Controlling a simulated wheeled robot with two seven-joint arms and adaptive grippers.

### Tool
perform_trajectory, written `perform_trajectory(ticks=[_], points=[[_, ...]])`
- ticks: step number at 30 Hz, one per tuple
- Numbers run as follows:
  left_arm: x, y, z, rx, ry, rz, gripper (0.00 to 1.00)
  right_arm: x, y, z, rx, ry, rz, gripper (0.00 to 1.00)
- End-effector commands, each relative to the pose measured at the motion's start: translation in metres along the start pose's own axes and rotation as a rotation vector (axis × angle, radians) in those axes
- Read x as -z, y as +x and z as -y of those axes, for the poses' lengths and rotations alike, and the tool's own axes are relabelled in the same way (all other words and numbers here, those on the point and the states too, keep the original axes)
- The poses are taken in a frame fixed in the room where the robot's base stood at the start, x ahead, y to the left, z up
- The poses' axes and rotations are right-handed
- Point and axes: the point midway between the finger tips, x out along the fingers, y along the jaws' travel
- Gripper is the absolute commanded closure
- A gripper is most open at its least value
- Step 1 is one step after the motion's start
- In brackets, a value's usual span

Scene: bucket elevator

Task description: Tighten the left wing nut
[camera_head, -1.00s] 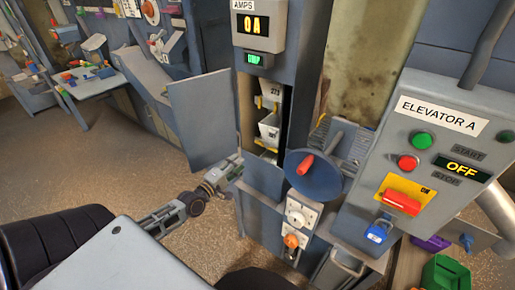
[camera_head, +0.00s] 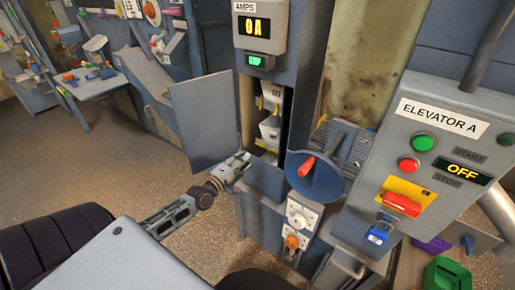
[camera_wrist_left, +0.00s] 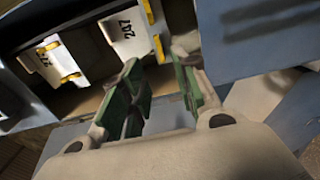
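I cannot make out the left wing nut with certainty. White buckets with yellow fittings hang in the open elevator casing: an upper bucket (camera_head: 272,91) and a lower bucket (camera_head: 269,131). My left gripper (camera_head: 241,163) reaches the lower part of the opening. In the left wrist view its green-padded fingers (camera_wrist_left: 160,68) are apart with nothing between them, just below the buckets. My right gripper is out of view.
The casing's open door (camera_head: 203,120) stands left of the opening. The elevator control box (camera_head: 425,150) reads OFF, with a blue padlock (camera_head: 378,233). The amps display (camera_head: 255,27) reads 0.

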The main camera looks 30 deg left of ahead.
Motion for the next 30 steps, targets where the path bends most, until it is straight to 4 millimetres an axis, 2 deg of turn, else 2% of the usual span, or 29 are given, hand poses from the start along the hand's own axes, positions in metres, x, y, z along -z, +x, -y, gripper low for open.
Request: perform_trajectory(ticks=[30], points=[[0.000, 0.069, 0.000, 0.000, 0.000, 0.000, 0.70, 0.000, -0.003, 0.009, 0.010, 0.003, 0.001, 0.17]])
